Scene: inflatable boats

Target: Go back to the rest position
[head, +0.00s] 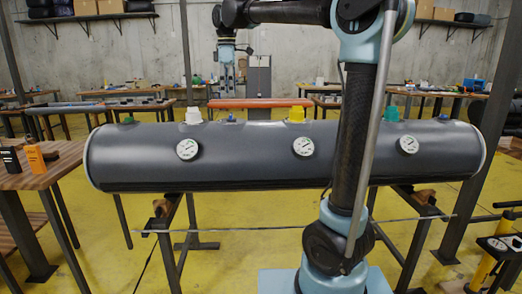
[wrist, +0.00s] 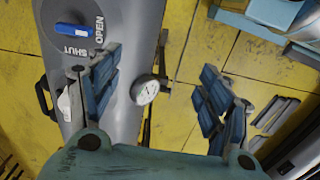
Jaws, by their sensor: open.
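My gripper (head: 228,80) hangs beyond and above the grey inflatable tube (head: 240,158) in the head view, at the end of my raised arm. In the wrist view my gripper (wrist: 158,92) has its two blue-padded fingers spread wide, with nothing held. A round white gauge (wrist: 145,91) shows between the fingers, on the side of the grey tube (wrist: 125,30). A blue valve lever (wrist: 72,30) lies beside the words SHUT and OPEN. A white part (wrist: 65,103) is partly hidden behind the left finger.
The tube rests on dark trestles and carries white (head: 193,115), yellow (head: 296,114) and green (head: 391,113) caps and several gauges. A wooden table (head: 55,165) with orange and black boxes stands left. Yellow pump equipment (head: 485,268) stands right. Open yellow floor lies around.

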